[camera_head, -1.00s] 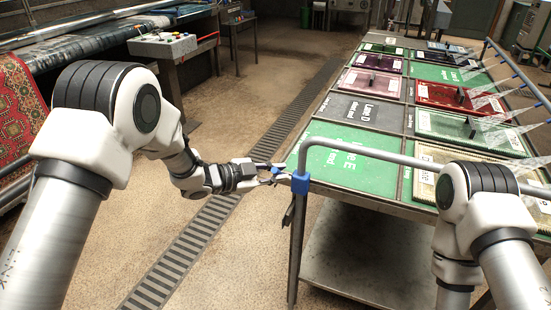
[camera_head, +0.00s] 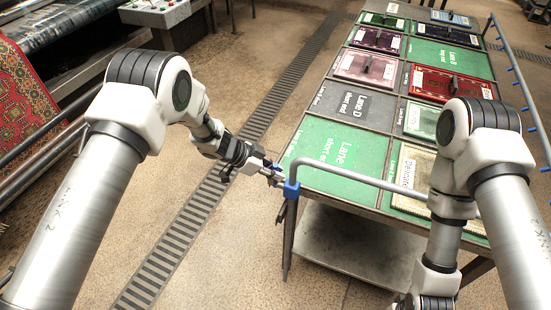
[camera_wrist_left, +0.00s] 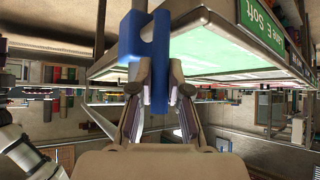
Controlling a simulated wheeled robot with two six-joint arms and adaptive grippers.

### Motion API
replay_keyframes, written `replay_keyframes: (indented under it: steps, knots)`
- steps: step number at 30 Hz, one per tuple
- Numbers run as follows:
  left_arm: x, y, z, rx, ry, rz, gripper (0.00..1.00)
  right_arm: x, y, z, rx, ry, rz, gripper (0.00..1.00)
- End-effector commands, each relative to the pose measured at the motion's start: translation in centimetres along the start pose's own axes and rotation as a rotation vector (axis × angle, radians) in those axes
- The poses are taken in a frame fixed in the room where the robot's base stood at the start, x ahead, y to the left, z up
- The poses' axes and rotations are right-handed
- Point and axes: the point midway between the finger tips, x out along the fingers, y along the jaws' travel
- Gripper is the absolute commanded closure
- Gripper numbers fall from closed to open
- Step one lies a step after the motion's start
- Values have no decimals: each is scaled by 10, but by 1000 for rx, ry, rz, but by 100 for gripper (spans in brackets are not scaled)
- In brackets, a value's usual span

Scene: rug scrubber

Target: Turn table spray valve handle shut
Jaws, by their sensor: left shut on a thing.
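The blue spray valve (camera_head: 291,190) is on the grey pipe at the near left corner of the table. Its blue handle (camera_head: 277,168) points away from the valve body toward my left gripper (camera_head: 271,174). In the left wrist view, the blue handle (camera_wrist_left: 160,95) runs down between the fingers of my left gripper (camera_wrist_left: 160,72), which is shut on it. The fingers cover part of the handle. My right arm comes in at the right and bends down, and its gripper is out of view. No spray shows over the table.
The table (camera_head: 340,202) holds several coloured rug samples in marked lanes. The grey pipe (camera_head: 365,178) runs along its near edge, and a rail with blue nozzles (camera_head: 518,82) is along the far right side. Open floor with a drain grate (camera_head: 190,225) is at the left.

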Motion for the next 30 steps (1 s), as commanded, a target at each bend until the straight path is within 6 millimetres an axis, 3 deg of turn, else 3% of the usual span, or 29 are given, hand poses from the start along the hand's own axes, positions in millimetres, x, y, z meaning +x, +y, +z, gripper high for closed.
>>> replay_keyframes:
  steps: [14, 15, 16, 26, 30]
  knots:
    - [0, 3, 1, -10, -9, 7, 100, -3, 0, 0, 0, -1, 0, 60]
    - [0, 3, 1, -10, -9, 7, 70, -3, 0, 0, 0, -1, 0, 60]
    - [0, 3, 1, -10, -9, 7, 59, -3, 0, 0, 0, -1, 0, 60]
    - [-2, 3, 1, -9, -8, 7, 58, -3, 0, 0, 0, 0, 0, 60]
    - [-17, 2, 0, -10, -8, 5, 58, -3, 0, 0, 0, 0, 0, 60]
